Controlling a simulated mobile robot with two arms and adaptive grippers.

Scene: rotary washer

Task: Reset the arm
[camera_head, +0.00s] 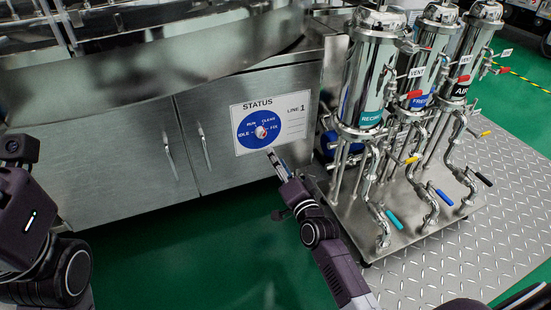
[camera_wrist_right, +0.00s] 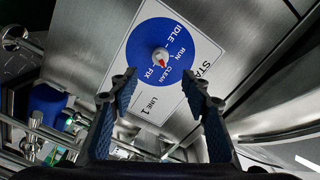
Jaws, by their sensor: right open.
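My right gripper (camera_head: 271,154) is just in front of the lower edge of the status panel (camera_head: 241,146) on the steel cabinet. In the right wrist view my right gripper (camera_wrist_right: 156,84) has its two blue-padded fingers spread with nothing between them. A round blue dial (camera_wrist_right: 148,38) with IDLE, RUN, CLEAN and FIX marks lies beyond the fingertips. Its small knob (camera_wrist_right: 160,55) has a red pointer, which appears toward CLEAN in that view; the fingers are apart from it. My left arm (camera_head: 35,225) shows at the left edge; its gripper is out of view.
Several steel filter cylinders (camera_head: 370,75) with valves and coloured handles stand on a metal base plate (camera_head: 405,215) right of my right arm. The steel cabinet (camera_head: 135,165) fills the left back. Green floor (camera_head: 170,260) is open in front of it.

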